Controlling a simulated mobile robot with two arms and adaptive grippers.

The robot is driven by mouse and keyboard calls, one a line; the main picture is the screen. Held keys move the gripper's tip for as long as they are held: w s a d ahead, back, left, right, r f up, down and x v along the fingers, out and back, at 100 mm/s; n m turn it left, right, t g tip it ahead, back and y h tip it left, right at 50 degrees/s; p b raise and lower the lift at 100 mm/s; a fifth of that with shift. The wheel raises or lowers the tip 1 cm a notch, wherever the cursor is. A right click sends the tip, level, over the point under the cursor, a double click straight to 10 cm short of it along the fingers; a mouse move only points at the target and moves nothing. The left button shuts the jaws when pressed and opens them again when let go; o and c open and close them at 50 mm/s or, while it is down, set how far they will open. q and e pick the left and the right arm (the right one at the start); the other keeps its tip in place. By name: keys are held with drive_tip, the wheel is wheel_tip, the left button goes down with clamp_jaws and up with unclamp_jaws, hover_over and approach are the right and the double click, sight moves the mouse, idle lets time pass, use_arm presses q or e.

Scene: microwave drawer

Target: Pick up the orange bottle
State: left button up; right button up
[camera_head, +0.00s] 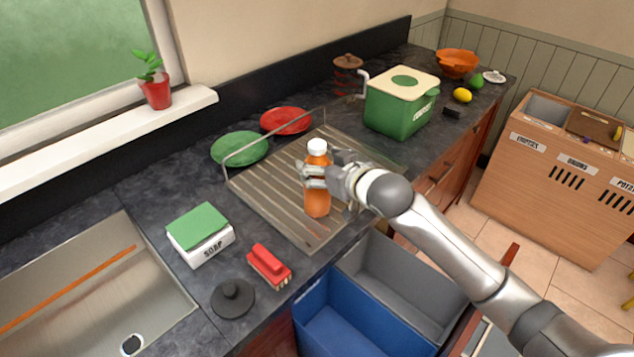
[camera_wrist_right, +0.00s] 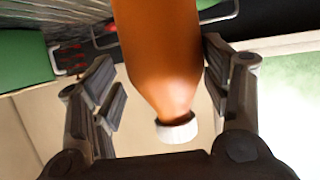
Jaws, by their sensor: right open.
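The orange bottle (camera_head: 318,198) with a white cap stands upright on the ribbed drying rack on the counter. My right gripper (camera_head: 325,177) is at the bottle's upper body, reaching in from the right. In the right wrist view the orange bottle (camera_wrist_right: 160,55) lies between the two fingers of my right gripper (camera_wrist_right: 160,85). The fingers are open, with a visible gap on the left side; on the right side the finger is close to the bottle, and I cannot tell whether it touches. My left gripper is not in view.
The drying rack (camera_head: 262,197) has a wire rail and plates behind it. A green compost bin (camera_head: 395,115) stands right of the rack. A soap box (camera_head: 202,243), red brush (camera_head: 268,268) and black lid (camera_head: 233,297) lie front left, near the sink (camera_head: 85,300). Open bins (camera_head: 350,325) are below the counter.

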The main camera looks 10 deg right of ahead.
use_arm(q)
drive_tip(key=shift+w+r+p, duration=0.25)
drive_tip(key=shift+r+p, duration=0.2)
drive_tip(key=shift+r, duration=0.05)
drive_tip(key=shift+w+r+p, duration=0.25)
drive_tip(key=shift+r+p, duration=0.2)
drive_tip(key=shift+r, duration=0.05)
use_arm(e)
drive_tip(key=x, duration=0.5)
drive_tip(key=shift+s+a+f, duration=0.1)
drive_tip(key=shift+a+f, duration=0.2)
drive_tip(key=shift+a, duration=0.05)
drive_tip(key=shift+c, duration=0.3)
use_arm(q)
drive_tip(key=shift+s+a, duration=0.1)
use_arm(e)
drive_tip(key=c, duration=0.9)
